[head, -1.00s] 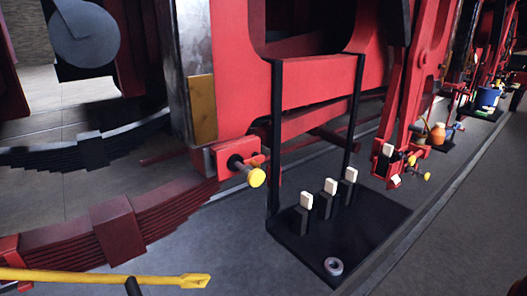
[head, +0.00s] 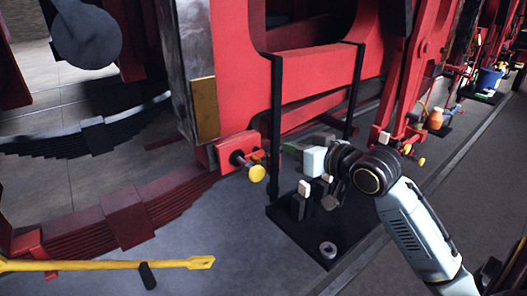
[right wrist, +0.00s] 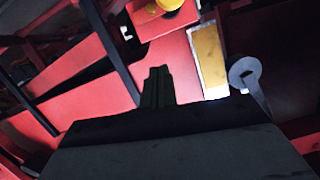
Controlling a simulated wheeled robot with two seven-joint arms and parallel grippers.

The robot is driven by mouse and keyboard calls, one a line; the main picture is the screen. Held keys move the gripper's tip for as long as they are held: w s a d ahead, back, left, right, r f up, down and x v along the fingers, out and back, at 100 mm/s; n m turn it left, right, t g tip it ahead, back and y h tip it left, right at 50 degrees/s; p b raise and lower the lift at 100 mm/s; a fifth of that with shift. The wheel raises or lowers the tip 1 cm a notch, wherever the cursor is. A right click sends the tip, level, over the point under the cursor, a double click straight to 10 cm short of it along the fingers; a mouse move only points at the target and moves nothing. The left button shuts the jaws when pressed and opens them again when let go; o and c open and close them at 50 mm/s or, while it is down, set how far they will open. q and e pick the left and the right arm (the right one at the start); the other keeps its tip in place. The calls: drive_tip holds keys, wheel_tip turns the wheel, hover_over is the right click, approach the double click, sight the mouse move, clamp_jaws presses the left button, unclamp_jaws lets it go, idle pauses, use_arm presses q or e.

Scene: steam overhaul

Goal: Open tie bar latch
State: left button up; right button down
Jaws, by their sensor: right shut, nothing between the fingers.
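A red bracket (head: 229,152) with a dark pin and a yellow knob (head: 257,173) sticks out from the red frame; it may be the tie bar latch, but I cannot tell for sure. The yellow knob also shows at the top of the right wrist view (right wrist: 169,4). My right gripper (head: 292,147) is right of the knob, apart from it, above the black stand. In the right wrist view its dark fingers (right wrist: 158,84) are together with nothing between them. My left gripper is not in view.
A black stand (head: 303,243) with two uprights holds white-topped blocks and a grey ring (head: 327,250); my right arm hides part of it. A yellow bar (head: 110,265) is at lower left. Leaf springs (head: 125,210) lie left. A brass-coloured plate (head: 205,110) is above the bracket.

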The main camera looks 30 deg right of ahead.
drive_tip(key=shift+w, duration=0.1)
drive_tip(key=p, duration=0.2)
hover_over(263, 155)
drive_tip(key=s+a, duration=0.2)
drive_tip(key=s, duration=0.2)
wheel_tip(263, 155, down, 2)
drive_tip(key=f, duration=0.4)
drive_tip(key=shift+s+a+f+p, duration=0.15)
drive_tip(key=shift+a+f+p, duration=0.05)
drive_tip(key=shift+a+p, duration=0.15)
